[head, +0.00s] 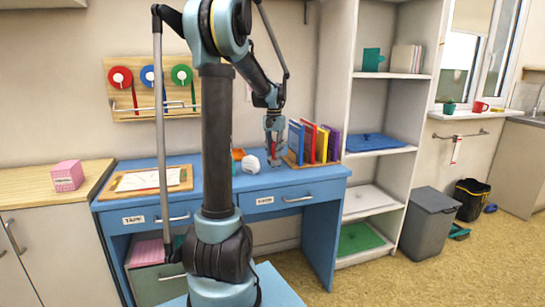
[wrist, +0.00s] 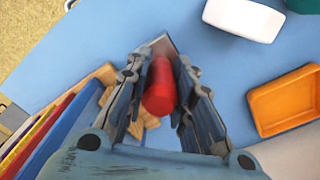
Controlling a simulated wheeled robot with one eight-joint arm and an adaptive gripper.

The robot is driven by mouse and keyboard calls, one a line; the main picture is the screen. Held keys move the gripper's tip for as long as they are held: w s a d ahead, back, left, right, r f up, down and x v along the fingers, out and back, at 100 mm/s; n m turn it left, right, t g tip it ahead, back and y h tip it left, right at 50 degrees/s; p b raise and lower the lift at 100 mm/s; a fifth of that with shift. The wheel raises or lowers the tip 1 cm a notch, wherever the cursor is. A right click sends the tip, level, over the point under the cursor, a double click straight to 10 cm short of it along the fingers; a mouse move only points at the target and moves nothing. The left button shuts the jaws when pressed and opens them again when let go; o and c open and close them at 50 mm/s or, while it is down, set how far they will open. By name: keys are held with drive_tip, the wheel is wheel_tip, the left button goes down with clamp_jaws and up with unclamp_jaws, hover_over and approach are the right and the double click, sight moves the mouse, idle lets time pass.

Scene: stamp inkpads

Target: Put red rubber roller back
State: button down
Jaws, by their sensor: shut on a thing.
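The red rubber roller (wrist: 160,88), a red cylinder with a greyish flat part at its far end, is between the two fingers of my gripper (wrist: 165,75) in the wrist view. My gripper is shut on it. In the head view my gripper (head: 273,150) points down over the right part of the blue desk (head: 295,185), beside a row of upright books (head: 312,143). The roller is too small there to make out clearly. Whether it touches the desk I cannot tell.
An orange tray (wrist: 285,100) and a white object (wrist: 243,18) lie close by on the desk. A clipboard on a wooden board (head: 150,179) lies at the left. A wall rack (head: 150,110) holds red, blue and green round tools. Shelves (head: 380,170) stand at the right.

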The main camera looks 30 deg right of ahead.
drive_tip(key=shift+f, duration=1.1)
drive_tip(key=c, duration=1.4)
unclamp_jaws()
drive_tip(key=shift+o, duration=0.2)
